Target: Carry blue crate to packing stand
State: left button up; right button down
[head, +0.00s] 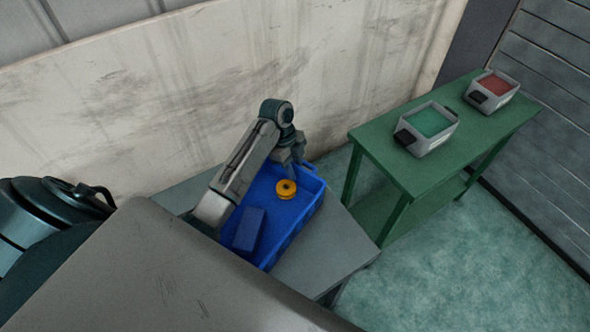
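The blue crate (311,181) sits on a grey table (336,252). Inside it are a yellow ring-shaped part (286,189) and a dark blue block (249,231). My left gripper (291,167) is above the far part of the crate, pointing down, just behind the yellow part. Its fingers look apart, with nothing seen between them. My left arm hides the crate's left side. My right gripper is not in view. A green table (378,151) stands to the right; I cannot tell whether it is the packing stand.
On the green table are a grey bin with a teal inside (437,142) and, farther back, a grey bin with a red inside (501,98). A stained pale wall (150,95) runs behind the crate. Floor (450,265) is clear in front of the green table.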

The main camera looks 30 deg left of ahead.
pick_arm(q)
jog(key=b+v, duration=0.1)
jog(key=v, duration=0.4)
jog(key=shift+w+a+r, duration=0.1)
jog(key=shift+r, duration=0.15)
jog(key=p+v, duration=0.3)
jog(key=v, duration=0.1)
jog(key=shift+r, duration=0.25)
jog(key=shift+a+r+p, duration=0.2)
jog(key=shift+r+p, duration=0.25)
jog(key=shift+r, duration=0.15)
